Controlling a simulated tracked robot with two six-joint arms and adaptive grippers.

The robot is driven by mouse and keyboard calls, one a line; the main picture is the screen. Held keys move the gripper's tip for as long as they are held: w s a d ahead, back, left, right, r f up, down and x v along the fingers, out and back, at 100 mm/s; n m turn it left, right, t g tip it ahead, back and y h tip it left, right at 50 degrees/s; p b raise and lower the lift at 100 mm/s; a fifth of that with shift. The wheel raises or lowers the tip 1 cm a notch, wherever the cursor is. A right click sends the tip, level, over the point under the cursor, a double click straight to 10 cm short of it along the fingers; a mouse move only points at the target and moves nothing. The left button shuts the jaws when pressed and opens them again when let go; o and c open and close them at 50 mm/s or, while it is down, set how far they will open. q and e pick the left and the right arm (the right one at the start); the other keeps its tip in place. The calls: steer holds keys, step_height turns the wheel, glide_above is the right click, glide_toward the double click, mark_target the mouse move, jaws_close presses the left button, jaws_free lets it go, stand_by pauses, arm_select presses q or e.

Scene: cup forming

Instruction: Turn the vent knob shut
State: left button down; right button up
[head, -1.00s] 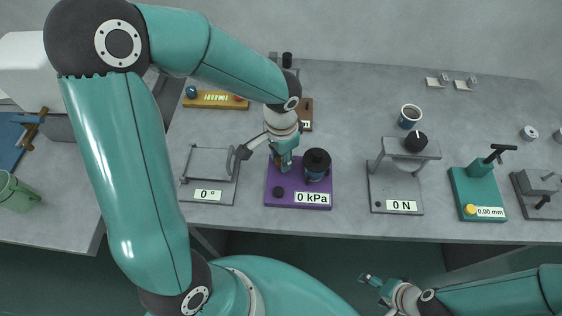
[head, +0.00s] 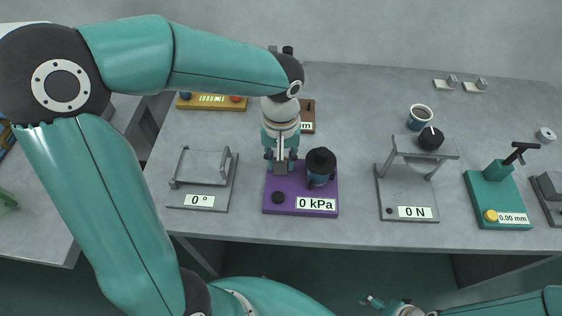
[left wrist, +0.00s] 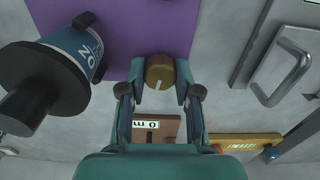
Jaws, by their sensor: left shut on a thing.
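The purple base (head: 300,203) with a "0 kPa" label stands near the table's front edge. On it are a dark blue cup with a black top (head: 320,167) and a black button (head: 278,197). The brass-coloured knob (left wrist: 159,72) with a white mark shows in the left wrist view at the purple base's edge. My left gripper (left wrist: 158,88) is shut on this knob, one finger on each side. In the head view my left gripper (head: 281,165) points down and hides the knob. My right gripper (head: 372,302) is low at the front, away from the table; its jaws are too small to read.
A grey "0 °" fixture with a handle (head: 205,165) stands left of the base. A grey "0 N" stand (head: 408,190) and a teal "0.00 mm" gauge (head: 495,200) are to the right. A yellow level (head: 212,102) and a brown block (head: 307,118) lie behind.

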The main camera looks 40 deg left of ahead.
arm_select(q)
steer(key=shift+n+b, duration=0.4)
steer(key=shift+n, duration=0.7)
steer(key=c, duration=0.8)
jaws_free()
step_height(320, 180, up, 12)
